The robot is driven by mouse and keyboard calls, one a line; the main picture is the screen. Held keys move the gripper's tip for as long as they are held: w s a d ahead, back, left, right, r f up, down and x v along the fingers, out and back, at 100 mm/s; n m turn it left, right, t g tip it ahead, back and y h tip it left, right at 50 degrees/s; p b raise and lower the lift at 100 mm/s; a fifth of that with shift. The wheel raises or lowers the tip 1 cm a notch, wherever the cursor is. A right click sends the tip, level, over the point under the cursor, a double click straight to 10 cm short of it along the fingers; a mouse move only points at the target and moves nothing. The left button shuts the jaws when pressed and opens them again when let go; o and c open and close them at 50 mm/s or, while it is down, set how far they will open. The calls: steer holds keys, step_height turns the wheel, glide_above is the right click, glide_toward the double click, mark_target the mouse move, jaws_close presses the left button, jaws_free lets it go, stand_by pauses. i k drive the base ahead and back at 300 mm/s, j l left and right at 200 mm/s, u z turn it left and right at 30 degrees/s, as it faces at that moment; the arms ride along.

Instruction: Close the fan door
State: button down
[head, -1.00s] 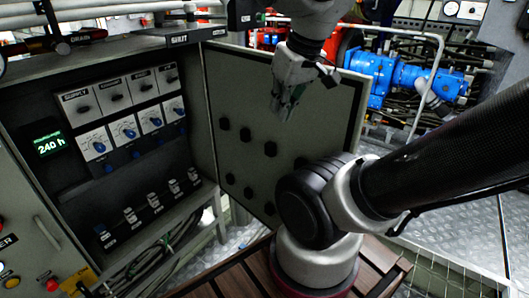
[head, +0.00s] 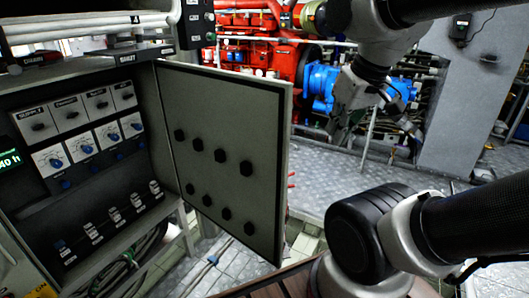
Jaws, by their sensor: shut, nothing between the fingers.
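The fan door (head: 262,115) is a grey panel with two rows of black knobs on the face toward me. It stands swung open, hinged at the right side of the control cabinet (head: 145,95). The cabinet's inside shows rows of white switch panels and dials. My gripper (head: 340,135) hangs in the upper right, to the right of the door's free edge and apart from it in the picture. It points downward, its fingers are together, and it holds nothing.
A red engine (head: 255,45) and a blue pump unit (head: 322,85) stand behind. A grey pillar (head: 465,95) rises at right. Metal floor plating (head: 335,180) lies open behind the door. Cables (head: 130,270) hang below the cabinet.

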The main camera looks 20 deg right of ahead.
mark_target(229, 131)
steer(key=l+z, duration=0.15)
steer(key=z, duration=2.2)
steer(key=i+l+z, duration=0.1)
steer(key=i, duration=0.45)
steer(key=i+l, duration=0.2)
steer(key=i, duration=0.3)
steer(key=i+u, duration=0.45)
steer(key=i+l+u, duration=0.1)
steer(key=u, duration=0.35)
steer(key=i+j+u, duration=0.1)
steer(key=u, duration=0.3)
steer(key=i+u, duration=0.25)
steer(key=u, duration=0.2)
steer(key=i+u, duration=0.15)
steer(key=u, duration=0.25)
steer(key=i+u, duration=0.2)
steer(key=u, duration=0.2)
steer(key=i+l+u, duration=0.15)
steer(key=u, duration=0.3)
steer(key=i+u, duration=0.1)
steer(key=u, duration=1.1)
steer(key=k+j, duration=0.1)
steer(key=k, duration=0.2)
steer(key=k+j, duration=0.15)
steer(key=k, duration=0.2)
steer(key=u, duration=0.05)
